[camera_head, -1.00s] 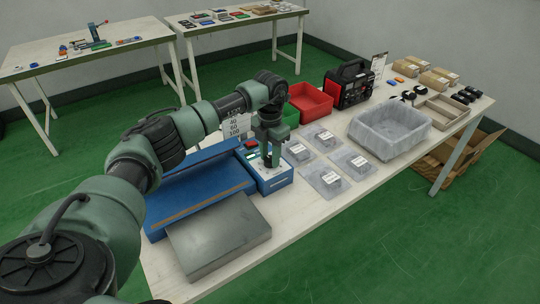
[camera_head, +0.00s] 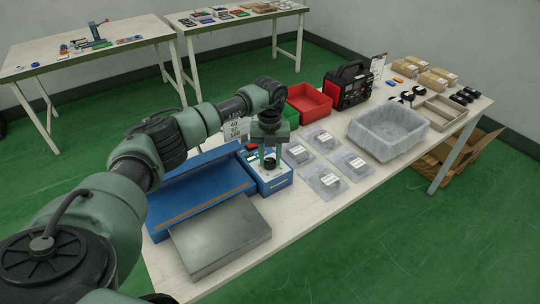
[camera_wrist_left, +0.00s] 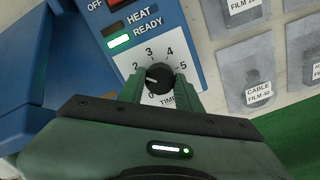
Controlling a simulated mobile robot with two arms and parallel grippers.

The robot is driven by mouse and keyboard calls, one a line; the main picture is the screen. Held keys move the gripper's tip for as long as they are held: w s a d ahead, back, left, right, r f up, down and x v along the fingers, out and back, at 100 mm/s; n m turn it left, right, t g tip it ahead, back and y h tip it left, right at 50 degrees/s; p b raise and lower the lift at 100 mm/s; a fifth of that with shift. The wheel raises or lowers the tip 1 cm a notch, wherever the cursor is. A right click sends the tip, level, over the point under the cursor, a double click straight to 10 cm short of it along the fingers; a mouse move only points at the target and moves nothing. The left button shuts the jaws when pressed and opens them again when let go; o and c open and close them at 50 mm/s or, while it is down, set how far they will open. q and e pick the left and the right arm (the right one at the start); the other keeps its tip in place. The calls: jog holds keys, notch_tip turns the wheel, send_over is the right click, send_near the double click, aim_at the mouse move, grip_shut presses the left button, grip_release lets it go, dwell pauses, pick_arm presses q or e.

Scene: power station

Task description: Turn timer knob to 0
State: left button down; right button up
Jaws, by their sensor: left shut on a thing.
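The blue-and-white sealer box (camera_head: 270,184) stands on the long table. Its black timer knob (camera_wrist_left: 159,77) shows in the left wrist view on a white dial (camera_wrist_left: 153,100) with numbers from 0 to 5 around it. The knob's white mark points left, below the 2, toward the side where a finger covers the dial. In the head view, this gripper (camera_head: 270,154) points down over the box. My right gripper is not in view.
HEAT and READY lamps (camera_wrist_left: 118,42) sit above the dial; READY is lit. A grey metal block (camera_head: 222,236) and blue platform (camera_head: 198,190) lie left of the box. Labelled film bags (camera_head: 325,180), a red bin (camera_head: 309,103) and a clear tub (camera_head: 389,132) lie to the right.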

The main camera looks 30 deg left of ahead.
pick_arm(q)
jog(key=n, duration=0.1)
jog(key=n+p, duration=0.1)
jog(key=n, duration=0.2)
jog(key=shift+r+n+p, duration=0.25)
jog(key=shift+n+p, duration=0.05)
jog(key=shift+p, duration=0.1)
jog(key=n+p, duration=0.2)
jog(key=n, duration=0.2)
jog(key=shift+a+n, duration=0.1)
jog(key=shift+n, duration=0.2)
jog(key=n+p, duration=0.3)
jog(key=n, duration=0.1)
jog(key=shift+r, duration=0.1)
jog(key=shift+w+n+p, duration=0.1)
jog(key=shift+n+p, duration=1.05)
jog(key=shift+n, duration=1.15)
jog(key=c, duration=1)
grip_release()
jog(key=shift+c, duration=0.2)
jog(key=shift+o, duration=0.4)
jog(key=shift+f, duration=0.2)
